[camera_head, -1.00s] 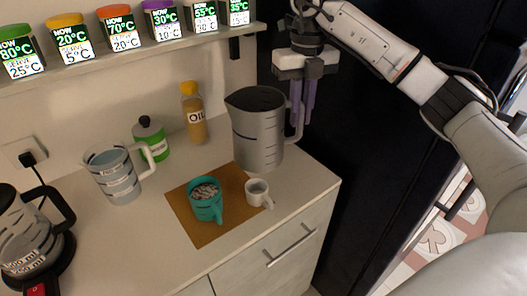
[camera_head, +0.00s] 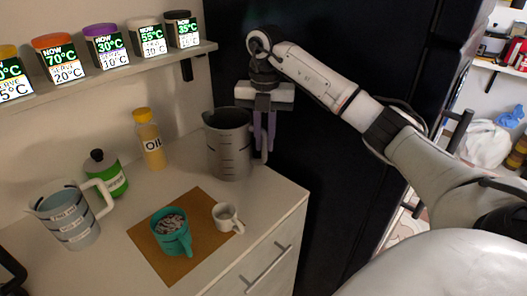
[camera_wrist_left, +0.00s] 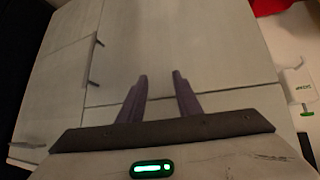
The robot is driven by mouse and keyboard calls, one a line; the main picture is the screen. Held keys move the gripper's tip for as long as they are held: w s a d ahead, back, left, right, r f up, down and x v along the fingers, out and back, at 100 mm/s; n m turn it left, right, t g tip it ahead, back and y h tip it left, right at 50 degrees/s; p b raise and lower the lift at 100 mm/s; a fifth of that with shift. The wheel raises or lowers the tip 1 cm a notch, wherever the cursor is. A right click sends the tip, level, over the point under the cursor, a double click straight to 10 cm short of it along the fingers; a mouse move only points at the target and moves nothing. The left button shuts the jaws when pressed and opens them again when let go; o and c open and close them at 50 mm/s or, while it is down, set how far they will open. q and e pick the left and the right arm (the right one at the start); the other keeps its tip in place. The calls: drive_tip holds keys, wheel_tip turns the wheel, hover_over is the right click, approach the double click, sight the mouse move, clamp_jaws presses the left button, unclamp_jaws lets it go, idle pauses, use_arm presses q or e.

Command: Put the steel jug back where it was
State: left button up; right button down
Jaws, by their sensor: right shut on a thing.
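The steel jug (camera_head: 229,145) is upright at the back right of the counter, behind the white cup. My right gripper (camera_head: 264,148) points down and is shut on the jug's handle, on the jug's right side. I cannot tell whether the jug's base touches the counter or hangs just above it. My left gripper (camera_wrist_left: 160,78) shows only in the left wrist view. Its fingers are apart with nothing between them, facing pale cabinet fronts.
A brown mat (camera_head: 190,262) carries a teal mug (camera_head: 172,238) and a white cup (camera_head: 226,216). An oil bottle (camera_head: 150,142), a green jar (camera_head: 108,175) and a glass jug (camera_head: 70,215) stand to the left. A shelf (camera_head: 120,77) with spice dispensers is above. A dark tall panel (camera_head: 330,130) stands right.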

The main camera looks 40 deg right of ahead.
sight(264, 151)
drive_tip(key=shift+f, duration=1.75)
drive_tip(key=shift+f, duration=0.1)
drive_tip(key=c, duration=1.7)
unclamp_jaws()
drive_tip(key=shift+c, duration=0.2)
wheel_tip(264, 151, up, 12)
drive_tip(key=shift+r, duration=0.15)
